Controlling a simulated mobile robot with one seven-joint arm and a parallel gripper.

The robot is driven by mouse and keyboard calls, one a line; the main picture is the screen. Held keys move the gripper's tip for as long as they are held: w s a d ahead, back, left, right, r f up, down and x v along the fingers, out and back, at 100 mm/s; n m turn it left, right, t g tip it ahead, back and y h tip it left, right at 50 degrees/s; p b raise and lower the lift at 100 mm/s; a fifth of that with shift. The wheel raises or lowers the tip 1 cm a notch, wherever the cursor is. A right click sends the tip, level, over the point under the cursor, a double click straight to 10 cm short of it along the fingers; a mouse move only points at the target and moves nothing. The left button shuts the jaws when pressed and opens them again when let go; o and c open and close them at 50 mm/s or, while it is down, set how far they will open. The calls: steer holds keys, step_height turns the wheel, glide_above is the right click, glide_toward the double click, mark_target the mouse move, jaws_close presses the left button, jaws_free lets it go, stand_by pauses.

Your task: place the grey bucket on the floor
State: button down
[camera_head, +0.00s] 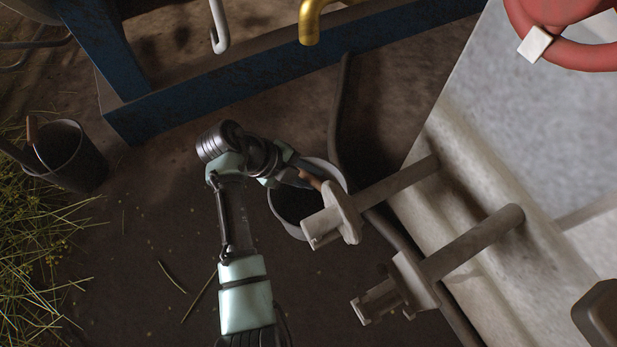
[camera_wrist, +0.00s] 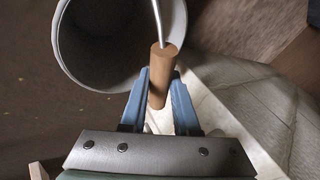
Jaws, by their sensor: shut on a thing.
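The grey bucket (camera_head: 286,222) is in the middle of the head view, beside the two grey pipe ends of the pale block. It also shows in the wrist view (camera_wrist: 66,47), with its open mouth facing the camera and its inside dark. Its wooden handle grip (camera_wrist: 160,78) on a wire bail is between the two blue fingers of my gripper (camera_wrist: 160,92). My gripper is shut on this handle grip. In the head view the arm hides part of the rim. I cannot tell whether the bucket's bottom touches the floor.
Two pipes with pale fittings (camera_head: 342,212) (camera_head: 405,284) jut out close to the bucket's right. A dark hose (camera_head: 342,110) runs behind it. A blue frame (camera_head: 270,70) and brass spout (camera_head: 310,22) are above. A dark bucket (camera_head: 75,158) stands left near grass. Floor (camera_head: 130,270) at lower left is mostly clear.

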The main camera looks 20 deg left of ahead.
steer(key=c, duration=0.7)
jaws_free()
steer(key=shift+o, duration=0.2)
steer(key=p+v, duration=0.7)
steer(key=v, duration=0.5)
